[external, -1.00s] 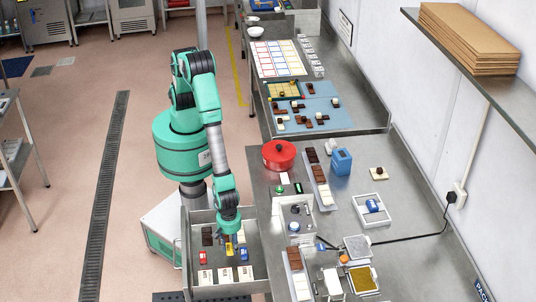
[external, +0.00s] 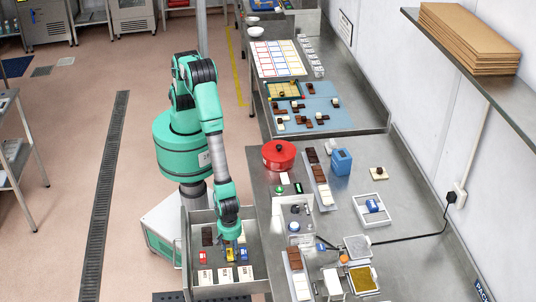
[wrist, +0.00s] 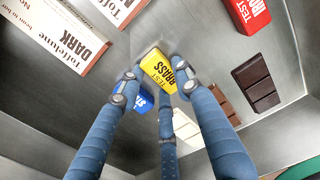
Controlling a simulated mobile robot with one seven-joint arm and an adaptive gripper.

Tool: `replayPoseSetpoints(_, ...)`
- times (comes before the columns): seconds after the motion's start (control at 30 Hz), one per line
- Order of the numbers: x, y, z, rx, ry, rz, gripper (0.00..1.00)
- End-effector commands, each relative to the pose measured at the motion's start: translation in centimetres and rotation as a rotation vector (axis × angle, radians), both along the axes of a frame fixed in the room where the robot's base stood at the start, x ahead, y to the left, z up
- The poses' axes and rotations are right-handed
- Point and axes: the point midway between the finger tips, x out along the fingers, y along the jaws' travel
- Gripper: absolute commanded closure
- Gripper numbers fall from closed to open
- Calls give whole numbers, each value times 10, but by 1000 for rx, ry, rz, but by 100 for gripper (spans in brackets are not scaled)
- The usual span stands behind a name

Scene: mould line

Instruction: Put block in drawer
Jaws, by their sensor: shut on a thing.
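The drawer (external: 188,250) is pulled out from the bench, a grey metal tray with several things inside. My gripper (external: 229,250) is over the inside of the drawer, pointing down. Its blue fingers are closed around a yellow block (wrist: 159,70) lettered "TEST BRASS", which sits between the fingertips in the wrist view. The yellow block (external: 229,257) is partly hidden by the gripper in the external view. I cannot tell whether it touches the drawer floor. A blue block (wrist: 141,103) lies close beside the fingers, partly hidden.
In the drawer are a red block (wrist: 251,14), a dark chocolate bar (wrist: 256,83), a white bar (wrist: 186,128) and several white cartons (wrist: 60,35). On the bench stand a red pot (external: 279,155) and a blue container (external: 342,162). The drawer walls surround the gripper closely.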

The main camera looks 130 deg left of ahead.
Motion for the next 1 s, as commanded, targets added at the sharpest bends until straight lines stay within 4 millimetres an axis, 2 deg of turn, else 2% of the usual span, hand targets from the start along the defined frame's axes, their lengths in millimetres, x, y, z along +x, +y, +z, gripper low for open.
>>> replayPoseSetpoints(0.1, 0, 0, -3, 0, 0, 0, 88)
replayPoseSetpoints(0.13, 0, 0, -3, 0, 0, 0, 60)
replayPoseSetpoints(0.2, 0, 0, -2, 0, 0, 0, 47)
replayPoseSetpoints(0.67, 0, 0, 3, 0, 0, 0, 47)
replayPoseSetpoints(0.87, 1, -1, 21, -1, -3, 0, 47)
replayPoseSetpoints(1.0, 1, 0, 42, -1, -3, 0, 47)
